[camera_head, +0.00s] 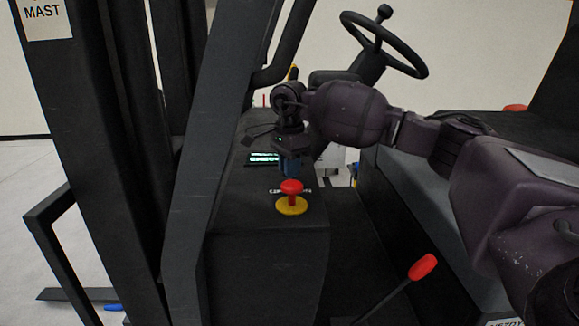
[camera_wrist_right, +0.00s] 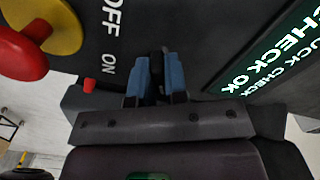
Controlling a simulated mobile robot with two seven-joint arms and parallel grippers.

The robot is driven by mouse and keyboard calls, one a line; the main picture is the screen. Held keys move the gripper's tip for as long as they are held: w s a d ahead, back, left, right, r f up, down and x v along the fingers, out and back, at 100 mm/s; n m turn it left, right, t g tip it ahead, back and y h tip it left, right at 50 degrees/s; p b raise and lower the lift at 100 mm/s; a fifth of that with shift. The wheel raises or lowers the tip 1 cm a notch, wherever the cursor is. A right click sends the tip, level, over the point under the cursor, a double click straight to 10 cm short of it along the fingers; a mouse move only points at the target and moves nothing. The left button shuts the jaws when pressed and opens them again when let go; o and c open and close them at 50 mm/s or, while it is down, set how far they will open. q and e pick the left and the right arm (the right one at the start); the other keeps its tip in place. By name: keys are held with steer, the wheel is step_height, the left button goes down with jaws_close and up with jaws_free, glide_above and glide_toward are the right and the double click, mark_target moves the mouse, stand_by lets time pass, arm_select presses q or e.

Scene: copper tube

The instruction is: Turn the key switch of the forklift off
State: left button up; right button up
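The forklift's key switch is on top of the dark console (camera_head: 268,235). In the right wrist view the dark key (camera_wrist_right: 156,68) stands between the two blue fingertips of my right gripper (camera_wrist_right: 157,72), beside the white OFF and ON lettering. The fingers close in on the key from both sides with hardly any gap. In the head view my right gripper (camera_head: 295,165) reaches down to the console behind the red button; the key itself is hidden there. The key's exact turn angle is hard to read. My left gripper is not in view.
A red mushroom button (camera_head: 291,187) on a yellow base stands just in front of the gripper. A lit display (camera_head: 263,158) lies beside it, reading CHECK OK in the wrist view. The steering wheel (camera_head: 384,45), a red-knobbed lever (camera_head: 423,267) and dark frame posts (camera_head: 215,120) surround the console.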

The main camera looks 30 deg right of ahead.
steer(key=shift+n, duration=0.3)
jaws_close()
steer(key=n+b, duration=0.1)
steer(key=n, duration=0.2)
steer(key=shift+n, duration=0.3)
steer(key=n+b, duration=0.1)
steer(key=n, duration=0.4)
steer(key=shift+n+b, duration=0.45)
steer(key=shift+n, duration=0.85)
steer(key=shift+r, duration=0.1)
steer(key=o, duration=0.7)
jaws_free()
